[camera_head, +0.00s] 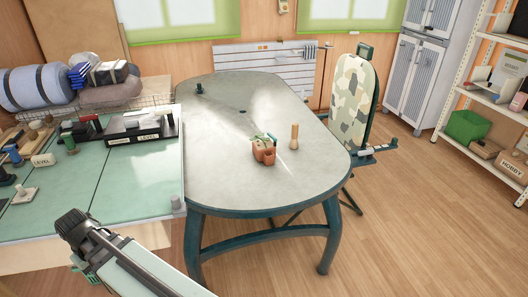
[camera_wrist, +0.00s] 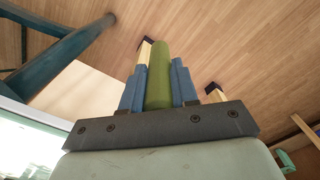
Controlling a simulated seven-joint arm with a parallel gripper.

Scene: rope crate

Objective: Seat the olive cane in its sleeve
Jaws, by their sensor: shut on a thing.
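In the wrist view, the olive cane (camera_wrist: 158,75) is a smooth green rod with a rounded end. It stands lengthwise between the two blue fingers of my gripper (camera_wrist: 157,84), which is shut on it. Wood floor lies behind it, so the cane is beyond a table edge in this view. In the head view my arm crosses the lower left, and I cannot make out the fingers or the cane there. A cluster of terracotta cups (camera_head: 263,154) with several small coloured pieces in it stands on the oval table (camera_head: 225,175). I cannot tell whether it includes the sleeve.
A wooden peg-like piece (camera_head: 294,137) stands right of the cups. A small dark green piece (camera_head: 199,89) is near the oval table's far left. The green-topped bench (camera_head: 130,185) at left holds a black level tray (camera_head: 140,131) and several tools. The oval table's middle is clear.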

